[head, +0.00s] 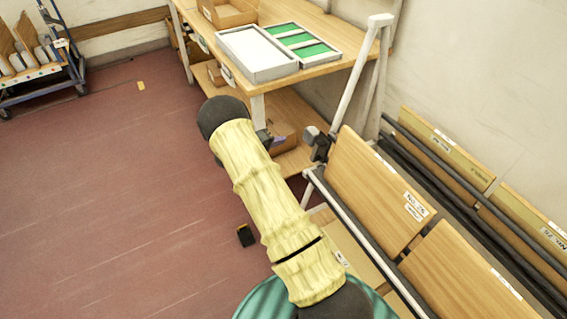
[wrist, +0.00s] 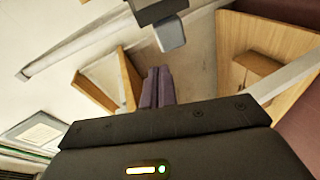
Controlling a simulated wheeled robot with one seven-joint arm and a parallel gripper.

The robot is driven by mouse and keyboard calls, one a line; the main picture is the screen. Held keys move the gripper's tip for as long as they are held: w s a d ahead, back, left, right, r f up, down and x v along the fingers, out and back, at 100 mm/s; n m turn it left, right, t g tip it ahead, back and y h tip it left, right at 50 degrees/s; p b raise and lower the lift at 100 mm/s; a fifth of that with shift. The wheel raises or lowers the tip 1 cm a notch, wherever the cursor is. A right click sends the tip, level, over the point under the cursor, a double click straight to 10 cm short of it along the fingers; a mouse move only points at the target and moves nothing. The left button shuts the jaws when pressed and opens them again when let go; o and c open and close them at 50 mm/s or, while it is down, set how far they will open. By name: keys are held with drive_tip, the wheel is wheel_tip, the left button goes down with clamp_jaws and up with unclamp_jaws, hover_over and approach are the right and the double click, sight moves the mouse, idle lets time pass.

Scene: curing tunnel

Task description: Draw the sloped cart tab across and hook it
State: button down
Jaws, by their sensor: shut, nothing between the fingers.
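The cart (head: 372,190) stands at the right in the head view, with wooden panels in a metal frame and a sloped pale post. A dark grey fitting (head: 318,143), which looks like the cart tab, sits at the lower end of that post. In the wrist view a grey block with a paler rounded end (wrist: 170,36) hangs at the top, beyond my fingers; it may be the same fitting. My gripper (wrist: 158,76) is shut and empty, its fingers pointing up the picture, apart from the block. In the head view my yellow-sleeved arm largely hides the gripper. No hook can be made out.
A wooden bench (head: 330,32) at the back holds a white tray (head: 256,77) and green-lined trays (head: 303,42). Boxes sit below. A blue trolley (head: 43,79) stands far left. A small black and orange item (head: 245,235) lies on the red floor, which is mostly clear.

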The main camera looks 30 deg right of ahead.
drive_tip(key=s+f, duration=0.1)
drive_tip(key=s+f+g+h, duration=0.1)
drive_tip(key=f+g, duration=0.1)
drive_tip(key=f, duration=0.1)
drive_tip(key=shift+s+d+b, duration=0.3)
drive_tip(key=shift+s+b, duration=0.05)
drive_tip(key=shift+s, duration=0.05)
drive_tip(key=shift+d, duration=0.1)
